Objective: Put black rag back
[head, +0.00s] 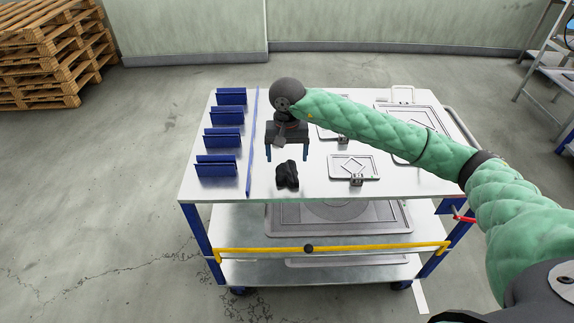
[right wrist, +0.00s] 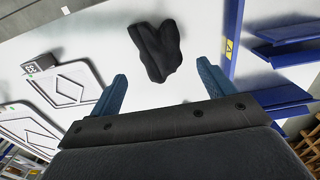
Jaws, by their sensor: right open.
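The black rag (head: 288,175) lies crumpled on the white top of the cart (head: 225,186), near its front edge. It also shows in the right wrist view (right wrist: 157,50), beyond the fingertips and apart from them. My right gripper (head: 287,158) is over the cart top, just behind the rag in the head view. Its two blue fingers are spread wide with nothing between them, as the right wrist view (right wrist: 163,78) also shows. My left gripper is in neither view.
Several blue holders (head: 216,166) stand along the cart's left side, beside a long blue strip (head: 251,150). A framed plate (head: 353,167) lies right of the rag, with more plates behind it, partly under my right arm. A yellow bar (head: 270,250) crosses the cart's front.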

